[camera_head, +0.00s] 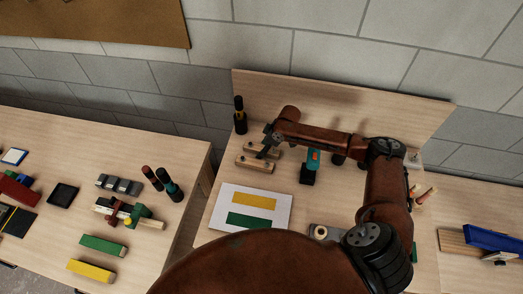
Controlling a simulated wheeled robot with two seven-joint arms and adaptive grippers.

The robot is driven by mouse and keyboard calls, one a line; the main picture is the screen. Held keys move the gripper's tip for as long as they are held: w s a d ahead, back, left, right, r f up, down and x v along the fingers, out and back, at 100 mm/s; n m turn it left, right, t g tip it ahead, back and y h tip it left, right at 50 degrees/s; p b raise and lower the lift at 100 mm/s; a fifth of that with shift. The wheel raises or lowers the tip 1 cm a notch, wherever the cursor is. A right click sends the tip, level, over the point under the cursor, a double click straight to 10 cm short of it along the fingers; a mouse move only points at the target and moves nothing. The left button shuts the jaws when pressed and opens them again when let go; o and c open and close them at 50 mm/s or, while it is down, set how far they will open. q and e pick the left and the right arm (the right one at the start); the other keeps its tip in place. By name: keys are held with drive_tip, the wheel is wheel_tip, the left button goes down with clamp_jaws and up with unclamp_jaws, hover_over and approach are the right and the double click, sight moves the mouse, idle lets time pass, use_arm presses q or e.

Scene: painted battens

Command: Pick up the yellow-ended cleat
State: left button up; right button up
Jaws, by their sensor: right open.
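Two short pale wooden cleats, a rear one (253,148) and a front one (254,164), lie side by side near the back of the middle table. My right gripper (266,150) is open above their right part, and its dark fingers partly cover them. I cannot tell whether it touches either one. No yellow end shows clearly on these cleats. A yellow-painted batten (91,270) and a green-painted batten (103,246) lie on the left table. My left gripper is not in view.
A white sheet (228,193) with yellow and green rectangles lies in front of the cleats. A dark bottle (240,116) stands at back left, and a teal-and-black tool (309,166) stands to the right. A backboard (320,100) closes the rear. A gap separates the left table.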

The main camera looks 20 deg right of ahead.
drive_tip(key=shift+c, duration=0.6)
drive_tip(key=c, duration=1.2)
drive_tip(key=shift+r, duration=0.1)
